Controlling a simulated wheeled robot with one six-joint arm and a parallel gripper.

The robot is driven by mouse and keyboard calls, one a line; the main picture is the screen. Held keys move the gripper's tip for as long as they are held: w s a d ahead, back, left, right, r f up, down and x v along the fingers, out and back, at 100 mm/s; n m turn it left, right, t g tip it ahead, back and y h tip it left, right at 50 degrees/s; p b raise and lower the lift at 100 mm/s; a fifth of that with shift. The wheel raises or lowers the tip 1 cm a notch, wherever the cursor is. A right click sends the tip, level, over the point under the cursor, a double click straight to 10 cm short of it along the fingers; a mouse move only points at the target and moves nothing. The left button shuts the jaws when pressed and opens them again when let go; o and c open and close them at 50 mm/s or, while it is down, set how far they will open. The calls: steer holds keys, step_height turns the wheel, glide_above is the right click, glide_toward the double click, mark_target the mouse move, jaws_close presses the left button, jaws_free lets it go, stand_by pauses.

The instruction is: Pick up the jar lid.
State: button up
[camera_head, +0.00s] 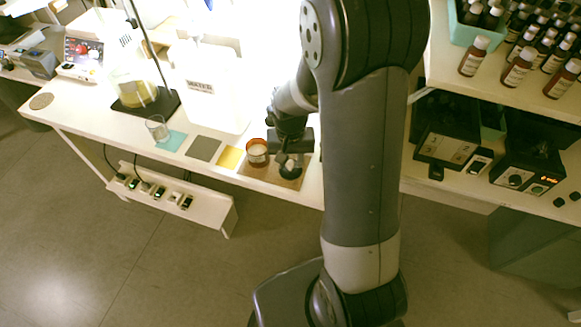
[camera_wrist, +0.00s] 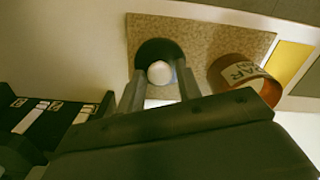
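The jar lid (camera_wrist: 150,50) is a dark round disc with a pale round knob on top, lying on a tan speckled mat (camera_wrist: 205,35). In the head view the lid (camera_head: 291,169) shows as a dark round shape, partly under my gripper (camera_head: 290,155). In the wrist view my gripper (camera_wrist: 160,90) has its two fingers spread apart, one on each side of the knob, with gaps visible. The orange-brown jar (camera_wrist: 225,75) with a pale label stands beside the lid; it also shows in the head view (camera_head: 257,152).
A yellow square (camera_head: 230,157), a grey square (camera_head: 203,149) and a teal square (camera_head: 171,141) lie left of the mat. A glass beaker (camera_head: 157,128) stands near the teal one. A power strip (camera_head: 163,195) is below the table's front edge.

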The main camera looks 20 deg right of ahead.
jaws_close()
